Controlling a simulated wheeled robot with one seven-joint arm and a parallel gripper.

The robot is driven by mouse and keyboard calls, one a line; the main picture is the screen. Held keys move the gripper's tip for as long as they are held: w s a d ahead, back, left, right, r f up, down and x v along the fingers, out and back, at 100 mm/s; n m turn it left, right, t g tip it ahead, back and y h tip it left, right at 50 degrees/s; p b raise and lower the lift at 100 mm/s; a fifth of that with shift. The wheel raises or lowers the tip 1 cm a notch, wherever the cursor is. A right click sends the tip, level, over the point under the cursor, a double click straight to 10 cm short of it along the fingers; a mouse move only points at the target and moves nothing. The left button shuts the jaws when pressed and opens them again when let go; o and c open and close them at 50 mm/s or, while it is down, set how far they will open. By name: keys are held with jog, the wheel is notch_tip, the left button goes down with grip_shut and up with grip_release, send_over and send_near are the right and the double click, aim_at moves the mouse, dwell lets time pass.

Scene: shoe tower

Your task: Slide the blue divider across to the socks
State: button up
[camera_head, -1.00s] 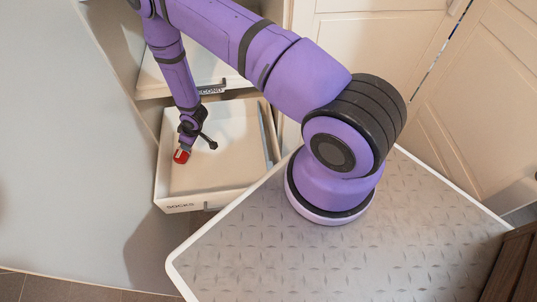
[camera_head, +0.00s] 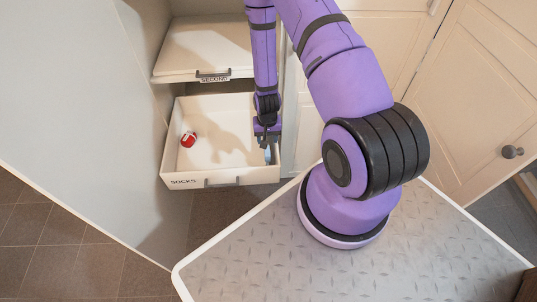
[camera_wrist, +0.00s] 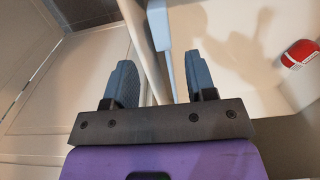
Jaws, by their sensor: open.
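The blue divider (camera_head: 268,155) stands along the right inner side of the open socks drawer (camera_head: 222,181). In the wrist view the divider (camera_wrist: 162,32) runs down between my two fingers, with the drawer's pale side wall beside it. The red and white socks (camera_head: 188,139) lie in the left part of the drawer; they also show at the right edge of the wrist view (camera_wrist: 302,55). My gripper (camera_head: 266,140) is open over the drawer's right side, pointing down at the divider. In the wrist view my gripper (camera_wrist: 160,68) shows no contact that I can make out.
A second drawer (camera_head: 205,62), labelled SECOND, sits above and behind the socks drawer. A handle (camera_head: 224,182) is on the socks drawer's front. Cabinet doors (camera_head: 490,95) stand at the right. The drawer floor between socks and divider is clear.

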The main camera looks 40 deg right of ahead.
aim_at(267, 150)
notch_tip(267, 150, down, 9)
jog(key=shift+f, duration=0.1)
dwell(0.4)
grip_shut()
